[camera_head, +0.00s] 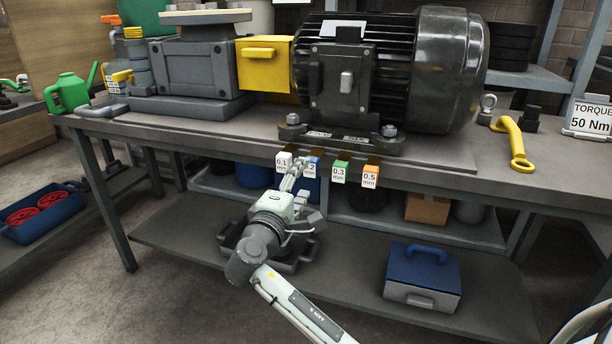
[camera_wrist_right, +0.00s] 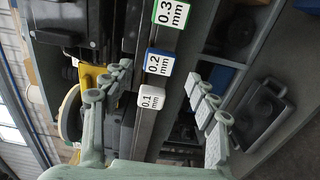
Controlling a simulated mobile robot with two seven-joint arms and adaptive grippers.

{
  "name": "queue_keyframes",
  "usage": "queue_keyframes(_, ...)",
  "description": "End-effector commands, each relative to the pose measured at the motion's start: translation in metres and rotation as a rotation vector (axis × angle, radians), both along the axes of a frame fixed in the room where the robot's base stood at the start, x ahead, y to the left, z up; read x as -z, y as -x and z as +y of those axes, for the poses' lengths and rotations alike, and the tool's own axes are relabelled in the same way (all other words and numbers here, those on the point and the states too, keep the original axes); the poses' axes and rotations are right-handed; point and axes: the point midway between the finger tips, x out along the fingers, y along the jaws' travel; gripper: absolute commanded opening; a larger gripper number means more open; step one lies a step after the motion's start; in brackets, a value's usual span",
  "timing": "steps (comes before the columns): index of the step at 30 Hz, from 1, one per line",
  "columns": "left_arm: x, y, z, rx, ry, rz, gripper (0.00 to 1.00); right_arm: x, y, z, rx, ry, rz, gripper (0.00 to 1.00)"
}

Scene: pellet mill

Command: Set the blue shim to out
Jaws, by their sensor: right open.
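The blue shim (camera_head: 314,160), with a 0.2 mm tag, sticks out from the bench's front edge under the motor foot. In the head view my right gripper partly covers its tag. It also shows in the right wrist view (camera_wrist_right: 151,52). My right gripper (camera_head: 296,172) is at the tags, in front of the white and blue shims. In the wrist view its open fingers (camera_wrist_right: 158,78) stand either side of the white and blue tags, with nothing seen held. I cannot tell any contact. My left gripper is out of view.
The white 0.1 mm shim (camera_head: 283,162) is just left of the blue one. The green 0.3 mm shim (camera_head: 340,172) and orange 0.5 mm shim (camera_head: 371,176) are to its right. The black motor (camera_head: 400,60) stands above. A yellow wrench (camera_head: 514,142) lies on the bench.

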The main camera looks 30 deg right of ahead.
Motion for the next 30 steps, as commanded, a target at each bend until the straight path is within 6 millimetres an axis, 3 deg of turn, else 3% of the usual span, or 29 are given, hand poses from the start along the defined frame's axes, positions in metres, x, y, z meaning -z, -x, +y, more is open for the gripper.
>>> queue_keyframes(6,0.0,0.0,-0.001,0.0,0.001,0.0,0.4,0.002,0.032,0.037,-0.001,-0.005,0.003,0.59)
queue_keyframes(12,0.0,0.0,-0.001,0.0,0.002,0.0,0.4,0.001,0.05,0.059,0.0,-0.002,0.003,0.59)
queue_keyframes(30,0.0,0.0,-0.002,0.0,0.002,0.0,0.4,0.001,0.055,0.064,0.001,-0.001,0.002,0.59)
